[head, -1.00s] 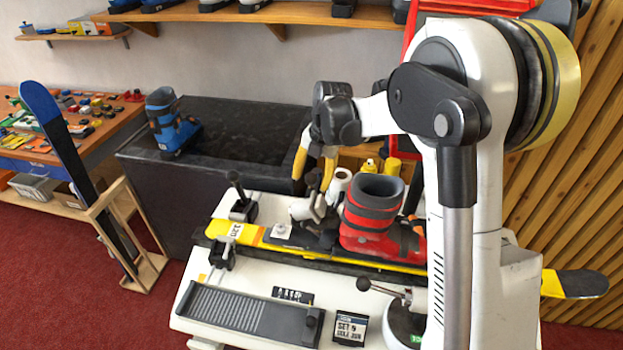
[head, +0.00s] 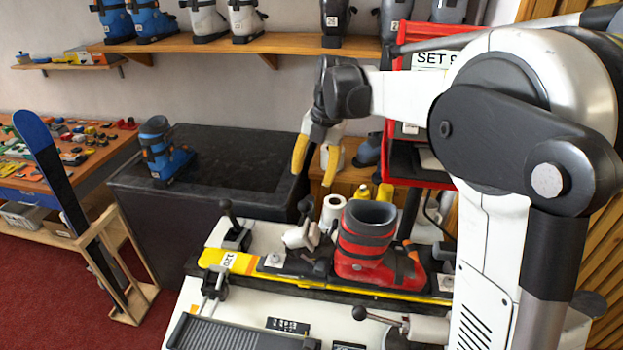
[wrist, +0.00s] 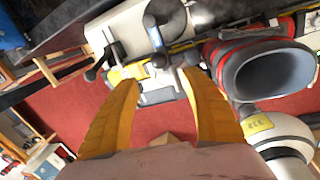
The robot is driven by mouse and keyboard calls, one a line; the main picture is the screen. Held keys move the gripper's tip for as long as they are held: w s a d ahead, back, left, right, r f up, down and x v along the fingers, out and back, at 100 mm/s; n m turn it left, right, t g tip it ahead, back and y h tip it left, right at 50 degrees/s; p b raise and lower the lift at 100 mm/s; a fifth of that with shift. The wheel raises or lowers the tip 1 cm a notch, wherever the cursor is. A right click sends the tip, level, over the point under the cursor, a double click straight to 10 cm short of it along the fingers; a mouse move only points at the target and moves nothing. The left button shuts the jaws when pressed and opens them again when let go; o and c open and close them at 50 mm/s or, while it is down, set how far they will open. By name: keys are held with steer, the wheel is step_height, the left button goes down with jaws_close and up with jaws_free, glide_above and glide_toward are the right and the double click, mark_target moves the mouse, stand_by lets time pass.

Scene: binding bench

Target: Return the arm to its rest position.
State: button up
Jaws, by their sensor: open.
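My gripper (head: 318,150) is open and empty, with two yellow fingers pointing down. It hangs above the back part of the white binding bench (head: 215,312). In the wrist view my gripper (wrist: 165,78) shows its fingers spread apart with nothing between them. My white and dark grey arm reaches in from the right in the head view. A red and grey ski boot (head: 366,240) stands on a yellow and black ski (head: 238,262) on the bench, below and to the right of my gripper. The red boot also shows in the wrist view (wrist: 262,65).
A dark counter (head: 225,160) with a blue boot (head: 162,152) stands at the back left. A red frame with a "SET 9" sign (head: 430,60) is behind my arm. A ski in a wooden stand (head: 128,300) is at the left. Red floor (head: 50,300) lies open there.

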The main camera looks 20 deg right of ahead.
steer(key=s+f+m+t+b, duration=0.2)
steer(key=s+f+m+b, duration=0.2)
steer(key=s+m, duration=0.5)
steer(key=s+f+m+t+h+b, duration=0.1)
steer(key=s+f+m+b, duration=0.3)
steer(key=s+m, duration=0.4)
steer(key=s+f+m+t+b, duration=0.2)
steer(key=s+f+m+b, duration=0.2)
steer(key=s+m, duration=0.5)
steer(key=shift+s+a+f+m+t+h, duration=0.35)
steer(key=shift+f+m, duration=0.55)
steer(key=shift+m, duration=0.3)
steer(key=shift+d, duration=0.1)
